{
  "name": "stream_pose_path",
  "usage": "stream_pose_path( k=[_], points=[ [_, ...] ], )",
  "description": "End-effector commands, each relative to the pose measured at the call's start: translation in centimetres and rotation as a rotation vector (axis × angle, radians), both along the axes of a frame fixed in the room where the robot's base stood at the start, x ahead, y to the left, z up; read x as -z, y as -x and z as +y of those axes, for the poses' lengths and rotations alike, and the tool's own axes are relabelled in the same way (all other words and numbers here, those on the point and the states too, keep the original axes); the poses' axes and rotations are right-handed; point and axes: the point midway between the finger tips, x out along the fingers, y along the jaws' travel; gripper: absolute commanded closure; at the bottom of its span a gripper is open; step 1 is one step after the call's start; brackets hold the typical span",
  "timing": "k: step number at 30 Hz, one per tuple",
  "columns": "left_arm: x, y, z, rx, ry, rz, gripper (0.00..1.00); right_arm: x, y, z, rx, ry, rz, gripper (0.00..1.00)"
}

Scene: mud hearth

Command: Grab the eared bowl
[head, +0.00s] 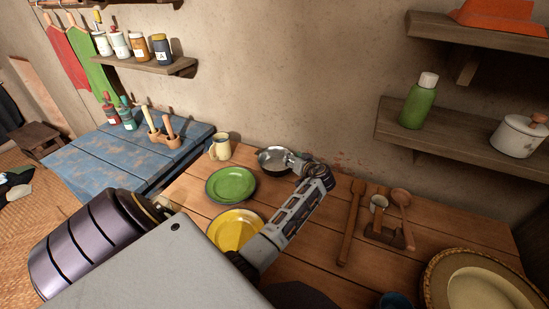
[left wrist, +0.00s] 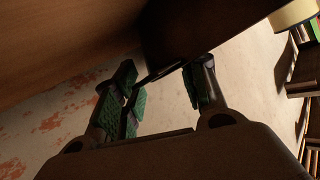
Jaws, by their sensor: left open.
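The eared bowl (head: 272,160) is a dark, shiny metal bowl on the wooden table near the wall in the head view. In the left wrist view the bowl (left wrist: 185,28) is a dark shape at the top, and a thin dark part, seemingly its ear, reaches down between the fingers. My left gripper (head: 300,163) is at the bowl's right side. It also shows in the left wrist view (left wrist: 165,88), its green-padded fingers apart on either side of that thin part. I cannot tell whether either finger touches it. My right gripper is out of view.
A cream mug (head: 220,149) stands left of the bowl. A green plate (head: 231,184) and a yellow plate (head: 236,229) lie in front. The wall is close behind.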

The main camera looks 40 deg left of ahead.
Motion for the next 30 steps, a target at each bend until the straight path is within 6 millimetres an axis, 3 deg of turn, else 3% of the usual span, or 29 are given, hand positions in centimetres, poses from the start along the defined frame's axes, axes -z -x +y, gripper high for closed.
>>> stream_pose_path(
  k=[12, 22, 30],
  points=[
    [0.0, 0.0, 0.0, 0.0, 0.0, 0.0, 0.59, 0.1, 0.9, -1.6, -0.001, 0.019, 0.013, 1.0],
    [0.0, 0.0, 0.0, 0.0, 0.0, 0.0, 1.0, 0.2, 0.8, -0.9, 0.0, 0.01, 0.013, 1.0],
    [0.0, 0.0, 0.0, 0.0, -0.001, -0.001, 1.0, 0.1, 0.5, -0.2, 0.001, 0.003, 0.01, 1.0]
  ],
)
